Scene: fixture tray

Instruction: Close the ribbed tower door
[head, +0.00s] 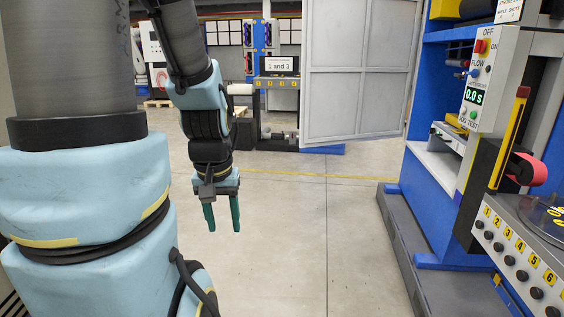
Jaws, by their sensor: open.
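A light grey panelled door (360,75) stands swung open in the upper middle of the head view. Its right edge meets the blue tower frame (425,110) on the right, and its left edge hangs free over the floor. I cannot make out ribs beyond the panel frames, nor a handle. My gripper (222,228) points down with its two green fingers apart. It is open and empty, left of the door and nearer to me, well clear of it.
A control box (490,80) with a red button and a "0.0 s" display is on the right. A numbered panel (530,250) with black knobs juts out at lower right. A grey base plinth (400,250) edges the floor. The middle floor (290,240) is clear.

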